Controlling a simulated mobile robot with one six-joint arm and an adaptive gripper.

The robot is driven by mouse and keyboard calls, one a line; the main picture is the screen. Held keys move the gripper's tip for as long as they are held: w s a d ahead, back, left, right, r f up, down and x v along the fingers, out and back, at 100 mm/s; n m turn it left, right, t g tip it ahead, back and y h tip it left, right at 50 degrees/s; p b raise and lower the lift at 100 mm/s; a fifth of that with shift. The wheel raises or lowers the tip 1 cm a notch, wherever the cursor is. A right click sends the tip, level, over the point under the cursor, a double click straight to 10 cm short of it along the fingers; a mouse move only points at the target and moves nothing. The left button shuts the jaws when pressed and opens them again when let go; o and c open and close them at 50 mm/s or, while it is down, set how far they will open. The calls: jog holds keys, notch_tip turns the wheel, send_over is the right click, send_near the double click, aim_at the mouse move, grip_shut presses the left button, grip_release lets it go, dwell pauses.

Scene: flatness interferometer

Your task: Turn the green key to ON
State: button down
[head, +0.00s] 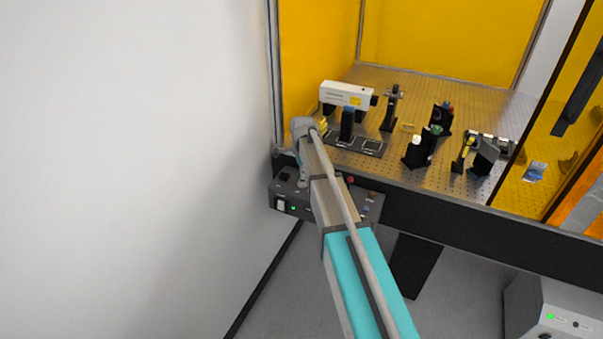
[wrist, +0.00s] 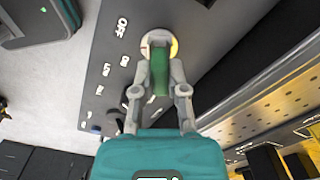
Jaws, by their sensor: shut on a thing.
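The green key (wrist: 159,76) sits in a round silver keyhole collar on the dark front panel (wrist: 108,60) in the wrist view. My gripper (wrist: 161,82) is shut on the key's head, one finger on each side. A white OFF mark (wrist: 122,27) is printed near the collar, with other small marks further along that I cannot read clearly. The key's visible length points from the collar toward my gripper, so its turned position is hard to tell. In the head view, the control box (head: 283,205) is under the table edge, and my arm hides the key and fingers.
The perforated optical table (head: 455,95) is just above the box, holding a white laser housing (head: 347,95) and several dark mounts. Yellow panels (head: 450,40) enclose it. A white wall (head: 130,150) stands close on the left. A grey unit (head: 550,310) is at lower right.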

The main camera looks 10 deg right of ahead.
jog(key=shift+n, duration=1.9)
jog(key=shift+s+n, duration=0.1)
jog(key=shift+n, duration=0.5)
jog(key=c, duration=0.6)
grip_release()
jog(key=shift+f, duration=0.1)
